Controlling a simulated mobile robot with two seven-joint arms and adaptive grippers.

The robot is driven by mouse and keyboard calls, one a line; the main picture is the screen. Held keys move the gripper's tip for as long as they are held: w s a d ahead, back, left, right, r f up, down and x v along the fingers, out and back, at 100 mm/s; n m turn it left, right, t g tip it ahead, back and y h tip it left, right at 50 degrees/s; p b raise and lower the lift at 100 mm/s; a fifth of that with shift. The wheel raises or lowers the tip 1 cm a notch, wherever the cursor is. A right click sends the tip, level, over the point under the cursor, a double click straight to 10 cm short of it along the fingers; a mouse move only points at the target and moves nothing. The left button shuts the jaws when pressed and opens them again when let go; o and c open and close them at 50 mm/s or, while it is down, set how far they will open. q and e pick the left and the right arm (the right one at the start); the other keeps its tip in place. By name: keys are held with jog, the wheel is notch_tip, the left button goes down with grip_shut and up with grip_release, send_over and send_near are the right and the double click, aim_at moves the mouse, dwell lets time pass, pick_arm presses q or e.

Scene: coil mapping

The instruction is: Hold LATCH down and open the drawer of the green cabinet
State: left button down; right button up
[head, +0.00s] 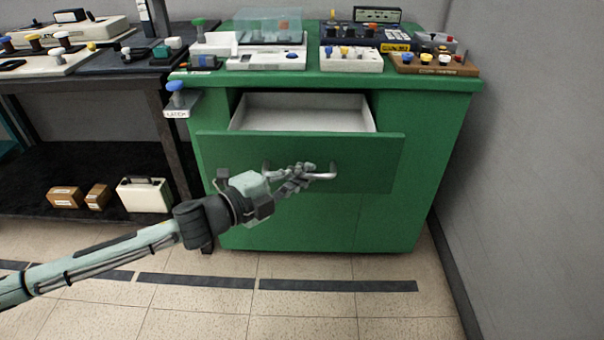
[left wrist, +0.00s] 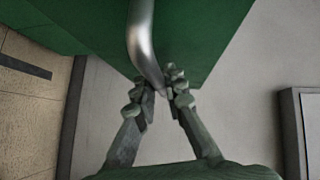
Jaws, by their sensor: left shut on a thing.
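The green cabinet (head: 310,222) stands against the back wall. Its drawer (head: 225,150) is pulled out, and its pale, empty inside shows. The metal drawer handle (head: 326,176) is on the drawer front; it also crosses the top of the left wrist view (left wrist: 141,40). My left gripper (head: 304,174) is shut on the handle; in the left wrist view its fingers (left wrist: 160,92) close around the handle's lower end. The LATCH (head: 176,92), a blue knob on a white labelled bracket, sits at the cabinet's upper left corner, with nothing touching it. My right gripper is not in view.
Several control boxes with knobs stand on the cabinet top, including a brown one (head: 434,66). A dark bench (head: 100,82) with more devices is at left, boxes (head: 65,196) and a white case (head: 144,194) on its lower shelf. A grey wall (head: 530,150) bounds the right. Floor in front is clear.

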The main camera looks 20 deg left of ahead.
pick_arm(q)
jog(key=c, duration=1.6)
grip_release()
jog(key=shift+v, duration=6)
